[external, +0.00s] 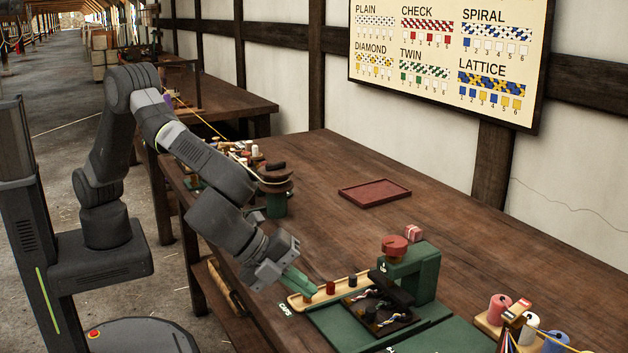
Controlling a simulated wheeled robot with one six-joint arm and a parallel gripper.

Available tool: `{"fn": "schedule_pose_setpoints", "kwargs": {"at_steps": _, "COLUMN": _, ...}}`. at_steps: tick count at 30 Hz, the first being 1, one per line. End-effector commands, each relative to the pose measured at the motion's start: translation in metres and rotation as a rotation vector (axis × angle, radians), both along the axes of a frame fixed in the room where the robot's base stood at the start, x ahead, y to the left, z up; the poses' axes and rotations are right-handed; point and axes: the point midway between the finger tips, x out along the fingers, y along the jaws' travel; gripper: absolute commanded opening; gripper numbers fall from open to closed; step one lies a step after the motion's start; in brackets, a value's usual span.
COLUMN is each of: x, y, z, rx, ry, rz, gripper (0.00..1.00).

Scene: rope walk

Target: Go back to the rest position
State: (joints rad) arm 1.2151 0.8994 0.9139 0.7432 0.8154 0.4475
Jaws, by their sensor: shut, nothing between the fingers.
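My gripper (308,289) is at the end of my arm, reaching down over the wooden table (390,215). Its green fingers are shut with nothing between them. The fingertips are just above the left part of a narrow light-wood tray (318,297) marked CAPS. Whether they touch anything there I cannot tell. A dark red cap (330,287) and a dark green cap (352,279) are on this tray, to the right of the fingers.
A green press (425,272) with a red knob stands right of my gripper, beside a dark fixture holding braided cord. Spools (499,309) stand at the lower right. An empty red tray (374,193) lies farther back. A green-based stand (276,204) is near my forearm. The table's middle is clear.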

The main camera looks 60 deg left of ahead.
Motion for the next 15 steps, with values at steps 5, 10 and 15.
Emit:
{"fn": "schedule_pose_setpoints", "kwargs": {"at_steps": 5, "x": -0.019, "y": 0.010, "z": 0.019, "rx": 0.001, "ry": 0.001, "rz": 0.001, "gripper": 0.00}}
{"fn": "schedule_pose_setpoints", "kwargs": {"at_steps": 10, "x": 0.007, "y": -0.002, "z": -0.007, "rx": 0.003, "ry": 0.002, "rz": 0.002, "gripper": 0.00}}
{"fn": "schedule_pose_setpoints", "kwargs": {"at_steps": 15, "x": 0.028, "y": -0.013, "z": -0.029, "rx": 0.001, "ry": 0.001, "rz": 0.002, "gripper": 0.00}}
